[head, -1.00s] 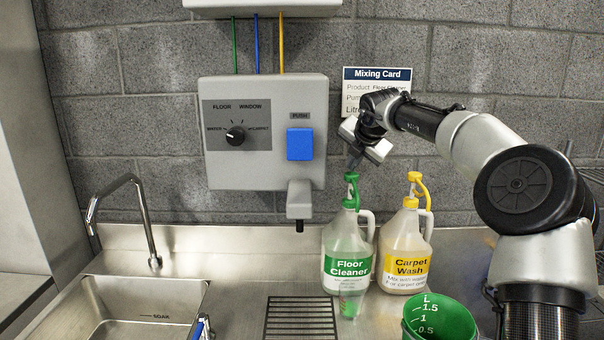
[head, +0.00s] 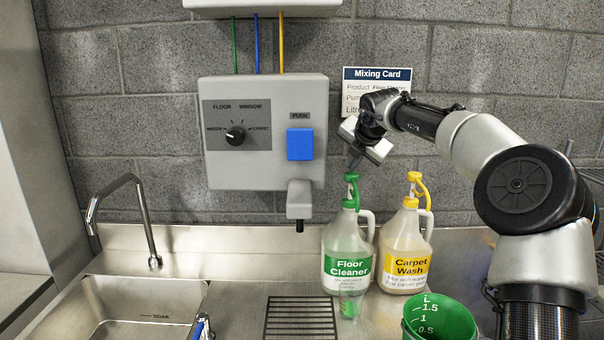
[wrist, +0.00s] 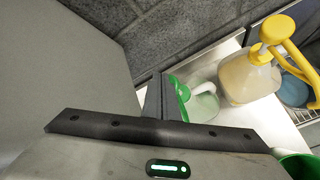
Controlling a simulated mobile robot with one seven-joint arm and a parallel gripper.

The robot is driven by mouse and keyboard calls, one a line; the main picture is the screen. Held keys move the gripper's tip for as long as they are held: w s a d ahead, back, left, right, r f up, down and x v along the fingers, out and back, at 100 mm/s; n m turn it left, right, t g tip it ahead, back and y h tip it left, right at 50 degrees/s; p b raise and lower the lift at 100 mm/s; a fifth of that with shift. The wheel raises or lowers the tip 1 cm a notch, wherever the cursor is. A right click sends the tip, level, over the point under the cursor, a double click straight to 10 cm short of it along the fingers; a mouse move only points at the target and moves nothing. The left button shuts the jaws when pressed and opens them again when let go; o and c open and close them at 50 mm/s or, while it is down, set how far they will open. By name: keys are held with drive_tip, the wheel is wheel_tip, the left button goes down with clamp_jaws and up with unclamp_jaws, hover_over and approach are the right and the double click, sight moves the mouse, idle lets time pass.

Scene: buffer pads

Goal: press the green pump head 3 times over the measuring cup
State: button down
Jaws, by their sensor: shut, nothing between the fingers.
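The green pump head (head: 351,179) tops the white Floor Cleaner jug (head: 346,240), which stands upright at the back of the steel counter. The small clear measuring cup (head: 351,306) stands in front of the jug and looks greenish; its fill level is too small to tell. My gripper (head: 354,165) is shut and empty, pointing down with its fingertips just above or at the top of the green pump head. I cannot tell whether they touch. In the wrist view the closed fingers (wrist: 160,97) show beside the green pump head (wrist: 180,88), partly covering it.
The Carpet Wash jug (head: 405,250) with a yellow pump stands close on the right. A green bucket (head: 440,320) is at front right. A wall dispenser (head: 265,130) with a nozzle hangs at left, above a drain grate (head: 300,318). A sink (head: 140,305) is at far left.

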sight(353, 175)
drive_tip(key=shift+f, duration=0.15)
drive_tip(key=shift+f, duration=0.3)
drive_tip(key=shift+s+f+b, duration=0.1)
drive_tip(key=shift+f+b, duration=0.3)
drive_tip(key=shift+f, duration=0.95)
idle(1.2)
drive_tip(key=shift+r, duration=0.1)
drive_tip(key=shift+r+p, duration=1.6)
drive_tip(key=shift+p, duration=0.7)
wheel_tip(353, 175, up, 6)
drive_tip(key=p, duration=0.7)
drive_tip(key=shift+r+p, duration=0.15)
drive_tip(key=shift+p, duration=0.2)
